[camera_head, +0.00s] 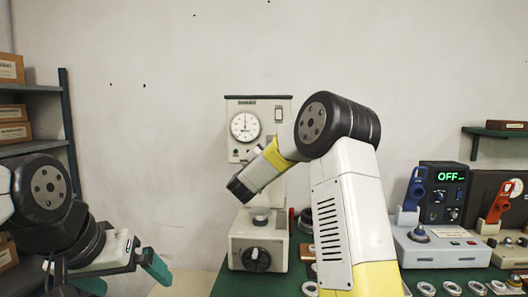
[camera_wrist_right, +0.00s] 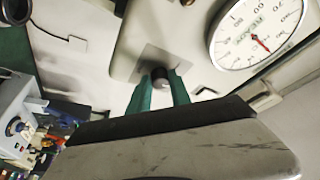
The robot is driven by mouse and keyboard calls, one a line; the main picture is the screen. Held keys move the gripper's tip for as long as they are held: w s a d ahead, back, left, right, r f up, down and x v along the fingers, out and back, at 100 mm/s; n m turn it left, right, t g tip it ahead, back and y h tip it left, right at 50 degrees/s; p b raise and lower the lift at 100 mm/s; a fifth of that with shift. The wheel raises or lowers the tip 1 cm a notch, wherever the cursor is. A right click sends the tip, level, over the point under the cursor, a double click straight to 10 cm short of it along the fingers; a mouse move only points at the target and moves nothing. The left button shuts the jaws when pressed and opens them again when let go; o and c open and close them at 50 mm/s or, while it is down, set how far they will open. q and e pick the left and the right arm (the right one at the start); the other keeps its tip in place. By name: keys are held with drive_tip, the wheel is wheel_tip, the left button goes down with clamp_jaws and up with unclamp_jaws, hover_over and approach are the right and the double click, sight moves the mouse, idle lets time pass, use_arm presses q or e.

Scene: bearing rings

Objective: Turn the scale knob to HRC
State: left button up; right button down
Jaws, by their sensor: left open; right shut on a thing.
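The pale tester (camera_head: 257,240) stands in the middle of the head view, with a round white dial (camera_head: 245,126) on its upper housing. The dial also shows at the upper right of the right wrist view (camera_wrist_right: 258,36). In that view, the green fingers of my right gripper (camera_wrist_right: 160,92) are shut on a small dark knob (camera_wrist_right: 161,77) on a grey square plate. No HRC mark is readable around it. In the head view, my right arm hides this knob and the fingertips. My left gripper (camera_head: 126,277) is open and empty at the lower left.
A larger black knob (camera_head: 256,259) is on the tester's base. The green bench (camera_head: 228,284) carries several metal rings at right, beside a grey device (camera_head: 440,247) and a display reading OFF (camera_head: 448,176). A shelf with boxes (camera_head: 12,68) is at left.

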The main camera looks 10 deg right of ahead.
drive_tip(key=m+g, duration=0.1)
drive_tip(key=m, duration=0.3)
drive_tip(key=m+g+y, duration=0.1)
drive_tip(key=m+g, duration=0.1)
drive_tip(key=m, duration=0.2)
drive_tip(key=r+m+g, duration=0.1)
drive_tip(key=m, duration=0.3)
drive_tip(key=shift+a, duration=0.1)
drive_tip(key=shift+m+g+y, duration=0.3)
idle(0.3)
drive_tip(key=c, duration=1.2)
unclamp_jaws()
drive_tip(key=v, duration=0.7)
drive_tip(key=shift+s+a, duration=0.25)
drive_tip(key=shift+s, duration=0.05)
